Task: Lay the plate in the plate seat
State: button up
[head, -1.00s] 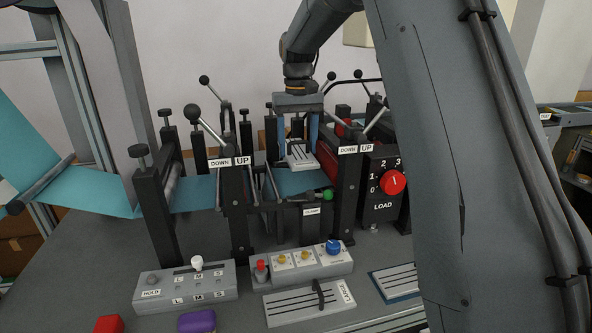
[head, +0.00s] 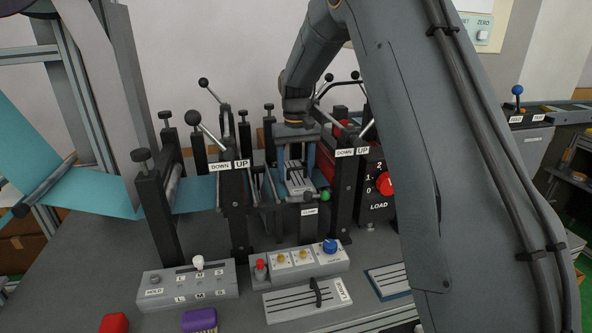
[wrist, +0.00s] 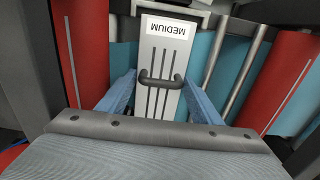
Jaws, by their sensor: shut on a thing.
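The plate (head: 296,179) is a pale slab with dark lengthwise slots. In the wrist view, the plate (wrist: 153,107) shows a MEDIUM label and a dark handle. My gripper (head: 297,165) has its blue fingers on either side of the plate and is shut on it. In the wrist view, my gripper (wrist: 160,85) has its fingertips beside the handle. The plate is inside the press frame, between the two DOWN/UP posts and just behind the CLAMP label (head: 310,212). The plate seat cannot be made out under it, and I cannot tell whether the plate touches anything below.
Black posts (head: 343,200) with levers stand close on both sides. Red rollers (wrist: 80,45) and blue web (wrist: 212,55) lie around the plate. A green-tipped clamp lever (head: 325,195) is in front. A LARGE plate (head: 300,303) and control boxes (head: 187,286) lie nearer on the bench.

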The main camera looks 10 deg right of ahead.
aim_at(296, 177)
jog(key=o, duration=1.4)
notch_tip(296, 177, up, 12)
jog(key=b, duration=0.3)
jog(key=shift+r+b, duration=0.1)
jog(key=shift+b, duration=0.3)
